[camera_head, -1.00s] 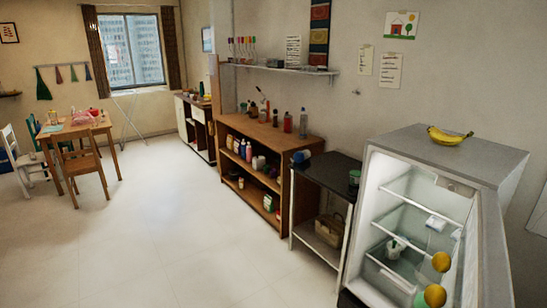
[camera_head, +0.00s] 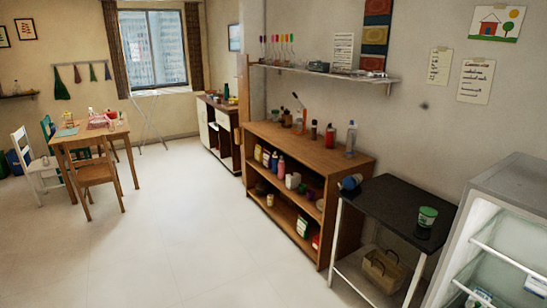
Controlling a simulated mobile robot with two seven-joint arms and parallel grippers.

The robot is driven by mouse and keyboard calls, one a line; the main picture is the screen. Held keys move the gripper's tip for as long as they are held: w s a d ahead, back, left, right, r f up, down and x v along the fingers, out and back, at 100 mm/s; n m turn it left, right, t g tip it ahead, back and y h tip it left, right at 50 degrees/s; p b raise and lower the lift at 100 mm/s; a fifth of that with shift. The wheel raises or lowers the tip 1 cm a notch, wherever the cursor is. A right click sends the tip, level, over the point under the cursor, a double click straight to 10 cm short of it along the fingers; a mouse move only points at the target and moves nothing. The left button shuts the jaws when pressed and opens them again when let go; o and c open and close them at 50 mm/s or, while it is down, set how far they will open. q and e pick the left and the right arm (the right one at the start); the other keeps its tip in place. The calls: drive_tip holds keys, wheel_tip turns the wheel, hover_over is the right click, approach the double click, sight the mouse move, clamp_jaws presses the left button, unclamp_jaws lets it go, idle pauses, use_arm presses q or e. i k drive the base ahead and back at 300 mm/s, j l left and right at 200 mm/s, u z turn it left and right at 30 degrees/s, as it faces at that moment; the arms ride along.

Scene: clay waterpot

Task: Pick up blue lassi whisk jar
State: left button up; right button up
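A small blue container (camera_head: 350,182) lies tilted or on its side at the far left corner of the black-topped side table (camera_head: 398,205). It is too small to tell for sure whether it is the lassi whisk jar. A green cup or tub (camera_head: 427,216) stands upright on the same table, to its right. Neither of my grippers shows in the head view.
A wooden shelf unit (camera_head: 310,152) with several bottles stands left of the side table. A basket (camera_head: 383,270) sits on the table's lower shelf. A fridge (camera_head: 500,240) with visible shelves is at the right edge. The pale floor (camera_head: 190,220) is clear.

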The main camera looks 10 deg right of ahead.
sight(350, 182)
drive_tip(key=i+z, duration=0.35)
drive_tip(key=i, duration=1.2)
